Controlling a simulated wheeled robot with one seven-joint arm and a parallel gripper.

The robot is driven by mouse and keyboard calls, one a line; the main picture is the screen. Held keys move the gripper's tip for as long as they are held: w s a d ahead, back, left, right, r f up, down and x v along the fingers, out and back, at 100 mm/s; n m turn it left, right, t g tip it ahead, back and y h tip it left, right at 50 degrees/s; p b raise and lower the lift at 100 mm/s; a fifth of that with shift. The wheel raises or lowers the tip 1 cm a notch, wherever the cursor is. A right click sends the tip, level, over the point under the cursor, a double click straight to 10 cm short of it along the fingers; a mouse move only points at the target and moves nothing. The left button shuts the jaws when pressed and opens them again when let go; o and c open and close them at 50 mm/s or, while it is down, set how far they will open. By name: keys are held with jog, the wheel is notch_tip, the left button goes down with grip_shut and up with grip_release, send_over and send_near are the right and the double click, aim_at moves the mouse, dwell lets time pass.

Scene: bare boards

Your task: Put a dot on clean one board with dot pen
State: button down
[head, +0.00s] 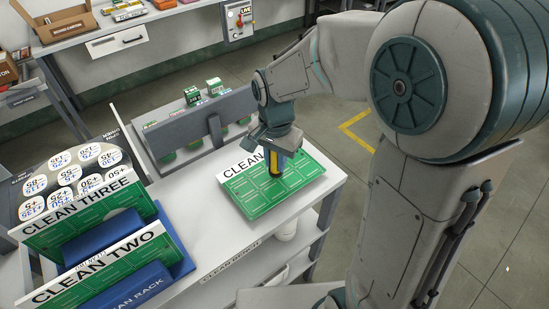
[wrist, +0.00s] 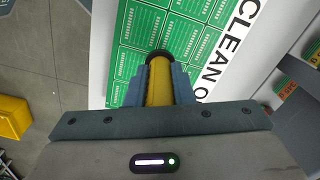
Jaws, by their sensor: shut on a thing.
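The clean one board (head: 264,200) is a green panel with a white label strip, lying on the white bench top at its right part. Its label is partly hidden by my gripper. My gripper (head: 274,158) is over the board, shut on the dot pen (head: 275,163), a yellow pen with a dark tip end. In the wrist view the yellow pen (wrist: 160,88) sits between the blue-grey fingers, its dark end toward the green board (wrist: 187,38). I cannot tell whether the tip touches the board. No dot shows; the spot under the pen is hidden.
The clean two board (head: 119,272) and clean three board (head: 92,218) stand in a blue rack (head: 180,262) at the left.

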jog(key=shift+s+f+b, duration=0.1)
jog(key=shift+f+b, duration=0.2)
jog(key=shift+f, duration=0.1)
dwell(1.2)
jog(key=shift+r, duration=0.1)
jog(key=shift+r+p, duration=2.65)
jog(key=shift+r, duration=0.85)
jog(key=shift+f, duration=0.15)
